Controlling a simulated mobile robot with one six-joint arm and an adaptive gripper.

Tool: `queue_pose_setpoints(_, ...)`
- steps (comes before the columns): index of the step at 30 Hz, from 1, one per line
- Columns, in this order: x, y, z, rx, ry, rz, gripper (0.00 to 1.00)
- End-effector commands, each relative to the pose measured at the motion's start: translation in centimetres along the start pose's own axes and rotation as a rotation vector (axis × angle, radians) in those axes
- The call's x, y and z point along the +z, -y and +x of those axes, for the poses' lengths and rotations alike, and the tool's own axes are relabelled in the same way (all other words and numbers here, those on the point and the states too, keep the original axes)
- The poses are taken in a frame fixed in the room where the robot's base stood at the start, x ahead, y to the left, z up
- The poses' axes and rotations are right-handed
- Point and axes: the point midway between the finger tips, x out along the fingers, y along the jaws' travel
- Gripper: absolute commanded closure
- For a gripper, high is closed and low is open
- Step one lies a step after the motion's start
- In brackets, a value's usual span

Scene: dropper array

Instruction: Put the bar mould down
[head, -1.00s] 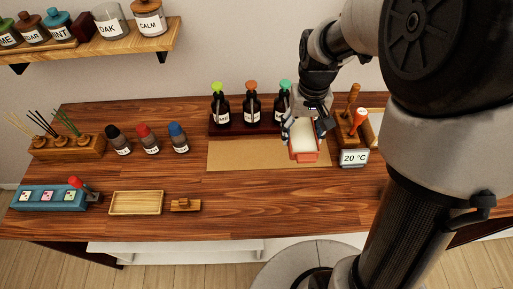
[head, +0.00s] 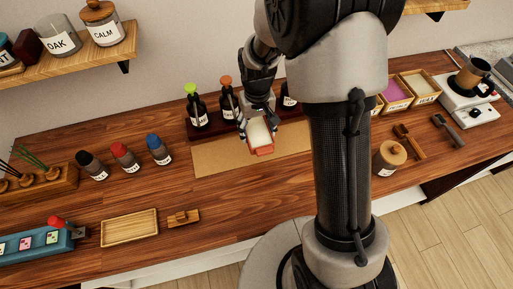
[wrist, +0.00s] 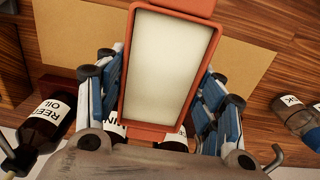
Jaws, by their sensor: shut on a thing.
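The bar mould (head: 261,150) is a small orange-red frame filled with a pale cream block. It is in my gripper (head: 258,128), in front of the dark pump bottles and over the tan mat (head: 218,160). In the wrist view, the mould (wrist: 131,128) lies between the blue-padded fingers of my gripper (wrist: 160,95), which are shut on its sides. The cream fill (wrist: 160,65) looks level with the rim. I cannot tell whether the mould's underside touches the mat.
Dark bottles with green (head: 197,108) and orange (head: 228,100) tops stand behind on a dark rack. Three capped bottles (head: 124,158) stand left of the mat. The mat's left part is bare.

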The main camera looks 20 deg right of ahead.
Motion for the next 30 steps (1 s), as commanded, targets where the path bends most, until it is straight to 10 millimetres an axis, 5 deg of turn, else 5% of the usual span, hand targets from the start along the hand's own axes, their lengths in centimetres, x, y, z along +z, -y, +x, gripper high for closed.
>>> queue_pose_setpoints(4, 0.0, 0.0, 3.7, 0.000, 0.002, 0.000, 0.71)
queue_pose_setpoints(19, 0.0, 0.0, 9.2, 0.000, 0.001, 0.000, 0.71)
queue_pose_setpoints(30, -0.1, 0.0, 9.8, 0.000, -0.002, 0.000, 0.71)
